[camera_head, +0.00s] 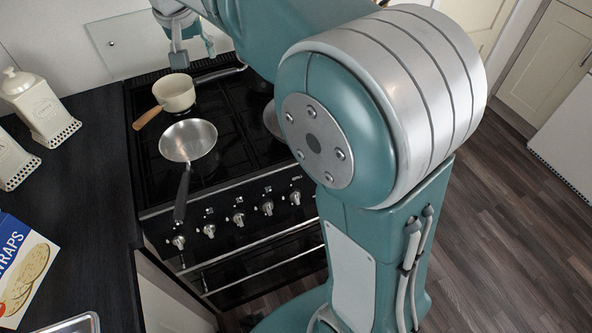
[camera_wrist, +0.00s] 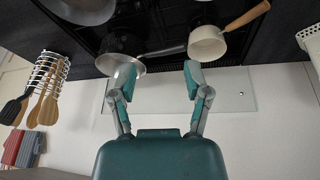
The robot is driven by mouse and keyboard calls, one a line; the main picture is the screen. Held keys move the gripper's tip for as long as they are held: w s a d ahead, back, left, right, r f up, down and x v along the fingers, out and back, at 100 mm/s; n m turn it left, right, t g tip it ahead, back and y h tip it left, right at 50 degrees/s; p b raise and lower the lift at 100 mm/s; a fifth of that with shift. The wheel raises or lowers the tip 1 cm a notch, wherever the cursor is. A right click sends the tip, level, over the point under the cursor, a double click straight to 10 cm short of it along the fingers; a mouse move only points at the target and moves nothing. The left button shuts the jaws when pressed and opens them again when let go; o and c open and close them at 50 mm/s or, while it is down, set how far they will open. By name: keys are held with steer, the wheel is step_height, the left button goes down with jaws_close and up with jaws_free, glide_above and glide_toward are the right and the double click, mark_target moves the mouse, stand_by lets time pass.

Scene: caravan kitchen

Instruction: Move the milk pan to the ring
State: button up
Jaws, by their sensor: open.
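The milk pan, cream with a light wooden handle (camera_head: 176,93), stands upright at the back left of the black hob (camera_head: 228,140). Its handle points to the lower left in the head view. In the wrist view the milk pan (camera_wrist: 206,46) is just beyond the right fingertip. My gripper (camera_head: 194,52) is open and empty at the back of the hob, behind the pan in the picture. Its two fingers are spread in the wrist view (camera_wrist: 161,78), with nothing between them. I cannot tell which ring is meant.
A steel frying pan (camera_head: 188,138) sits in front of the milk pan, its black handle over the front edge. Another pan (camera_wrist: 121,46) is at the back, its handle towards the milk pan. My arm partly hides a pan (camera_head: 272,120) at right. Canisters (camera_head: 42,105) stand left.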

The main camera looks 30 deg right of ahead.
steer(key=s+d+f+n, duration=0.1)
steer(key=s+d+f, duration=0.1)
steer(key=s, duration=0.7)
steer(key=s+d+f+t+y, duration=0.1)
steer(key=s+f, duration=0.3)
steer(key=s, duration=0.5)
steer(key=s+d+f+n+t, duration=0.1)
steer(key=s+d+f, duration=0.2)
steer(key=s, duration=0.5)
steer(key=shift+s+d+f+n+y, duration=0.2)
steer(key=shift+s+d+n+y, duration=0.15)
steer(key=shift+d, duration=0.25)
